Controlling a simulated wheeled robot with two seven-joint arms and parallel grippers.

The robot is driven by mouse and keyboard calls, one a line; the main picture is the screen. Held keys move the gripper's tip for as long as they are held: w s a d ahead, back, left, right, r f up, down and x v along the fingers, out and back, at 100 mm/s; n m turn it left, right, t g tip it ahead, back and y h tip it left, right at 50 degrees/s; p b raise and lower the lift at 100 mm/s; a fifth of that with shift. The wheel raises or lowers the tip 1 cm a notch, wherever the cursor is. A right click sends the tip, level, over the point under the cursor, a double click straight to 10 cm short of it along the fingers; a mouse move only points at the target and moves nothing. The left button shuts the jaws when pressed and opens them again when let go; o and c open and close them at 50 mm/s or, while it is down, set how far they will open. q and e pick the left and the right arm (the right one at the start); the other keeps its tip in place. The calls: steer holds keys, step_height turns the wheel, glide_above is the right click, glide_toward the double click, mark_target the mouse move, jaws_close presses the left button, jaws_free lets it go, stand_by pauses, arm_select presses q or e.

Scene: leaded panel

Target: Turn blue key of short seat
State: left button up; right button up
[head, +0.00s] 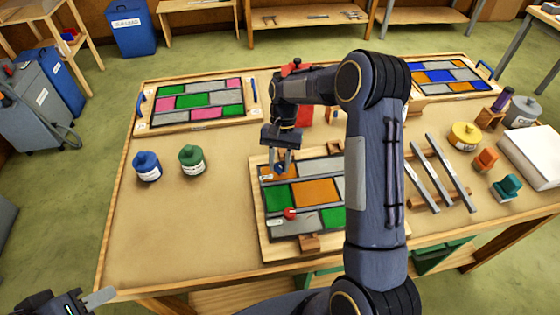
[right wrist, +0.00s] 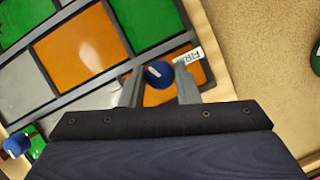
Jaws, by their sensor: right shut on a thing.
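The leaded panel (head: 262,232) lies in a wooden frame at the middle of the table, with green, orange and grey panes between dark strips. A blue key (head: 279,168) stands at its upper left corner, beside an orange pane and a small white label; it also shows in the right wrist view (right wrist: 160,74). My right gripper (head: 282,167) points down and is shut on this blue key, a finger on either side. A red key (head: 290,213) sits lower on the panel. My left gripper (head: 92,299) is at the lower left, away from the panel; its jaw opening is unclear.
Blue (head: 147,167) and green (head: 192,160) jars stand left of the panel. Finished-looking panels lie at the back left (head: 196,102) and back right (head: 446,76). Grey bars (head: 424,172) rest on a wooden rack at right. The table's left front is clear.

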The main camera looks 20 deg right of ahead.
steer(key=n+h, duration=0.1)
steer(key=n, duration=0.2)
steer(key=n+h, duration=0.1)
steer(key=n, duration=0.1)
steer(key=shift+w+a+n+g, duration=0.1)
steer(key=shift+a+n+g, duration=0.1)
steer(key=shift+n+g, duration=0.15)
steer(key=n+h, duration=0.2)
steer(key=n, duration=0.3)
steer(key=shift+a+n+b, duration=0.1)
steer(key=shift+n+b, duration=0.15)
steer(key=shift+b, duration=0.15)
steer(key=o, duration=1)
steer(key=shift+c, duration=0.2)
steer(key=b+v, duration=0.1)
steer(key=v, duration=0.6)
steer(key=shift+a+r, duration=0.2)
steer(key=shift+r, duration=0.25)
